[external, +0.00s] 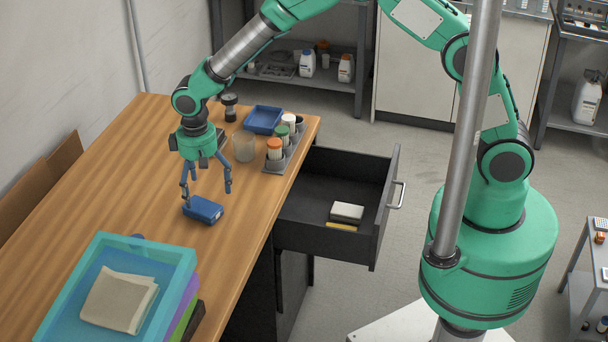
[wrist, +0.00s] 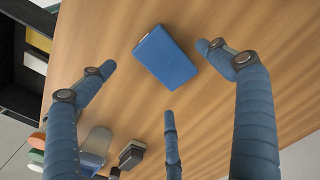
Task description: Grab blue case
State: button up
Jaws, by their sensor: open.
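The blue case (external: 203,209) is a small dark-blue box lying flat on the wooden table (external: 130,190). In the wrist view the blue case (wrist: 165,56) lies beyond the fingertips, between the two outer ones. My gripper (external: 207,190) is open and empty just above the case, its fingers spread and pointing down. In the wrist view my gripper (wrist: 160,80) shows three blue fingers around the near side of the case. I cannot tell whether a finger touches it.
A teal tray (external: 178,255) with a beige cloth (external: 120,300) sits at the table's near end. A blue tray (external: 263,120), a clear cup (external: 244,146) and a rack of capped bottles (external: 279,156) stand behind, right. An open black drawer (external: 300,232) juts out right. Wood around the case is clear.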

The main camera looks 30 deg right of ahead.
aim_at(203, 204)
jog(key=shift+f, duration=0.2)
jog(key=shift+w+f+b, duration=0.15)
jog(key=shift+f+b, duration=0.5)
jog(key=shift+f, duration=1.9)
jog(key=shift+c, duration=0.5)
jog(key=c, duration=1.2)
